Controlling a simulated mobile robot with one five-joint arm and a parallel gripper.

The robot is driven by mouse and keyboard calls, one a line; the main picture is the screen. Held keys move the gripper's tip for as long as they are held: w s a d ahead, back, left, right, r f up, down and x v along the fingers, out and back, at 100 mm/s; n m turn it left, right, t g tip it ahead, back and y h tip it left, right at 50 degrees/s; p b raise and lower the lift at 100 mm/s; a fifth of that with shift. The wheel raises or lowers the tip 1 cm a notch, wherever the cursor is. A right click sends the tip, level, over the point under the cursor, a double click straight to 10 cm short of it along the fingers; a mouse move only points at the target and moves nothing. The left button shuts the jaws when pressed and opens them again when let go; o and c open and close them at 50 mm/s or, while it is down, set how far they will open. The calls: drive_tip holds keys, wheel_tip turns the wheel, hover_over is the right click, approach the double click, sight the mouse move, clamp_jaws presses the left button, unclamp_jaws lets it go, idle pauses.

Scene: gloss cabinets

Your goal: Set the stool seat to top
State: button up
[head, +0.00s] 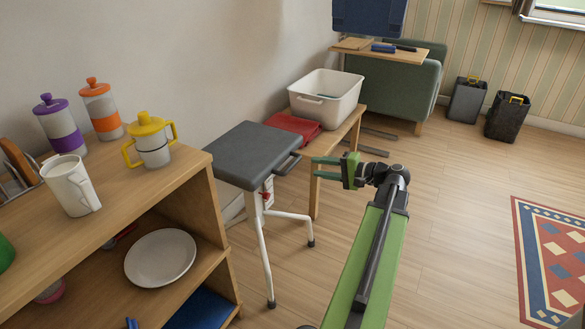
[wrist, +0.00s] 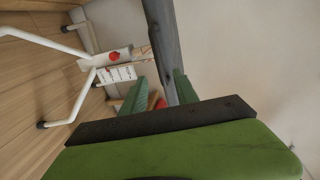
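The stool has a dark grey seat (head: 250,150) on white legs (head: 262,235) and stands between the shelf and a low bench. A handle (head: 290,164) sticks out from the seat's right edge. My gripper (head: 316,168) is open just right of this handle, fingers pointing left at it. In the wrist view the dark seat edge (wrist: 165,45) runs up between the two green fingers (wrist: 160,90); contact cannot be told. A red knob (wrist: 113,56) and a white plate with marks (wrist: 117,75) show on the stool's post, beyond the fingers.
A wooden shelf (head: 195,168) with cups, bottles and a plate (head: 160,258) stands left of the stool. Behind it a bench (head: 340,132) holds a red cloth (head: 291,127) and a white bin (head: 327,97). Open floor (head: 455,200) lies to the right.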

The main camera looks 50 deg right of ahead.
sight(294, 162)
drive_tip(key=b+x, duration=0.1)
drive_tip(key=x, duration=0.9)
drive_tip(key=shift+w+b, duration=0.1)
drive_tip(key=shift+b, duration=0.25)
drive_tip(key=shift+c, duration=0.4)
clamp_jaws()
idle(0.4)
